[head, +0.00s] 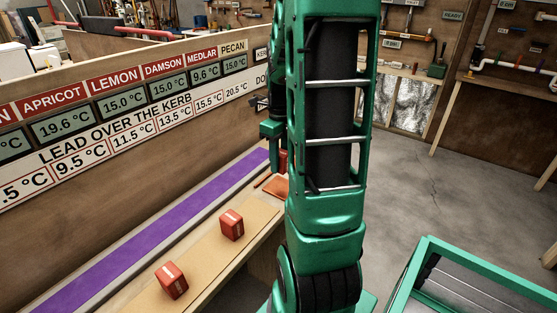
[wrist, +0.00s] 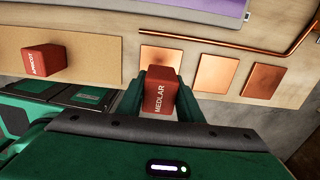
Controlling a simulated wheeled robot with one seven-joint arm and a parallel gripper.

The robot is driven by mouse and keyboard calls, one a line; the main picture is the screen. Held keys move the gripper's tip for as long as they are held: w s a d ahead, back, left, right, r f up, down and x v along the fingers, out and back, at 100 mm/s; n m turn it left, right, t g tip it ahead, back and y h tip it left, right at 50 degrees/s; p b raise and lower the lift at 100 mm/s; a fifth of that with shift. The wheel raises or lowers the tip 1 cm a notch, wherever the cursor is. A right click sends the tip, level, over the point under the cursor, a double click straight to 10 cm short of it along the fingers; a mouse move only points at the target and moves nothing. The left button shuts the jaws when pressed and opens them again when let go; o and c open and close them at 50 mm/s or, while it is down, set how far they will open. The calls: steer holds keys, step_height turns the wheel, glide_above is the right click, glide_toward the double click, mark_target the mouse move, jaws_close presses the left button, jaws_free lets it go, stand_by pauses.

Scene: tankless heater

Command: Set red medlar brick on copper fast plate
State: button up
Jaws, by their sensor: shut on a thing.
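In the wrist view, my gripper (wrist: 160,98) is shut on the red medlar brick (wrist: 160,88), whose top reads MEDLAR. The brick appears over the front part of the leftmost copper plate (wrist: 161,55); I cannot tell whether it touches. A middle copper plate (wrist: 214,74) and a right copper plate (wrist: 263,80) lie beside it, bare. No label shows which plate is the fast one. In the head view, my arm hides most of the gripper and plates; part of one copper plate (head: 275,187) shows.
A red apricot brick (wrist: 43,60) sits on a tan board (wrist: 100,52) left of the plates. The head view shows two red bricks, a nearer one (head: 172,280) and a farther one (head: 231,225). A copper pipe (wrist: 225,43) runs behind the plates. A signboard (head: 110,120) stands behind the bench.

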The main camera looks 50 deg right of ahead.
mark_target(279, 186)
steer(key=shift+f, duration=3)
steer(key=shift+f, duration=0.4)
steer(key=o, duration=1.3)
step_height(279, 186, up, 11)
steer(key=shift+f, duration=0.15)
